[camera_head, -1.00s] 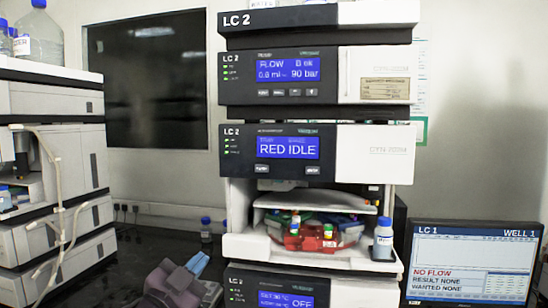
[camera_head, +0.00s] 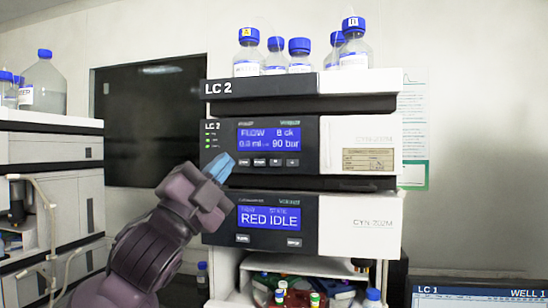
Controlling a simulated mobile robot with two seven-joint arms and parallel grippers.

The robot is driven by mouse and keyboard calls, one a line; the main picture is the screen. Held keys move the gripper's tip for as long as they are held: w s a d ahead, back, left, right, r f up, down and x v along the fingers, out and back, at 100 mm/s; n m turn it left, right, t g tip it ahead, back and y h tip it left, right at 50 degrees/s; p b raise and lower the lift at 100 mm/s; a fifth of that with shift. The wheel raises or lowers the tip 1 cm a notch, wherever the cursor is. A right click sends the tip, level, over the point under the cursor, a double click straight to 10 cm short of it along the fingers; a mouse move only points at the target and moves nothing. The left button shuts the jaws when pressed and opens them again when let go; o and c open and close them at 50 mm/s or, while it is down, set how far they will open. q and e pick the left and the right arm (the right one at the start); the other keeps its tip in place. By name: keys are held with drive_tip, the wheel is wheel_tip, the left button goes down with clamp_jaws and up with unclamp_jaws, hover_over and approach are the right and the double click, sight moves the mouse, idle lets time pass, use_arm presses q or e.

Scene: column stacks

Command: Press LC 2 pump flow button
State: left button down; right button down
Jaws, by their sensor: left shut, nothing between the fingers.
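The LC 2 stack stands in the middle of the head view. Its pump module (camera_head: 222,132) has a blue screen (camera_head: 269,139) reading FLOW and 90 bar. A row of several small buttons (camera_head: 260,162) sits below that screen; their labels are too small to read. My left gripper (camera_head: 221,166), with blue fingertips, is shut and empty. In the picture its tips lie just left of the leftmost button, over the pump's lower left front. I cannot tell whether they touch the panel. My right gripper is out of view.
Below the pump is a module (camera_head: 320,222) reading RED IDLE, with an open vial compartment under it. Several blue-capped bottles (camera_head: 299,55) stand on top of the stack. Another instrument stack (camera_head: 60,149) is at the left. The LC 1 monitor (camera_head: 470,292) is at the lower right.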

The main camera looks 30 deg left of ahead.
sight(237, 166)
use_arm(q)
drive_tip(key=shift+y, duration=0.5)
drive_tip(key=shift+w+a+f+b, duration=0.15)
drive_tip(key=shift+w+a, duration=0.25)
drive_tip(key=shift+w, duration=1.05)
drive_tip(key=shift+w+a+r+b, duration=0.15)
drive_tip(key=shift+w+a, duration=0.3)
drive_tip(key=shift+w, duration=0.95)
drive_tip(key=shift+w+a+f+b, duration=0.2)
drive_tip(key=shift+w+a, duration=0.2)
drive_tip(key=shift+w, duration=1.05)
drive_tip(key=shift+w+a, duration=0.2)
drive_tip(key=shift+w, duration=0.6)
drive_tip(key=shift+s, duration=0.15)
drive_tip(key=shift+s+d, duration=0.2)
drive_tip(key=shift+s, duration=0.45)
drive_tip(key=shift+s, duration=0.1)
drive_tip(key=shift+s+d+p, duration=0.15)
drive_tip(key=shift+s+d, duration=0.05)
drive_tip(key=shift+s, duration=0.6)
drive_tip(key=shift+s+d+p, duration=0.15)
drive_tip(key=shift+s+p, duration=0.05)
drive_tip(key=shift+s, duration=0.55)
drive_tip(key=shift+s+d+p, duration=0.15)
drive_tip(key=shift+s+d, duration=0.05)
drive_tip(key=shift+s, duration=0.6)
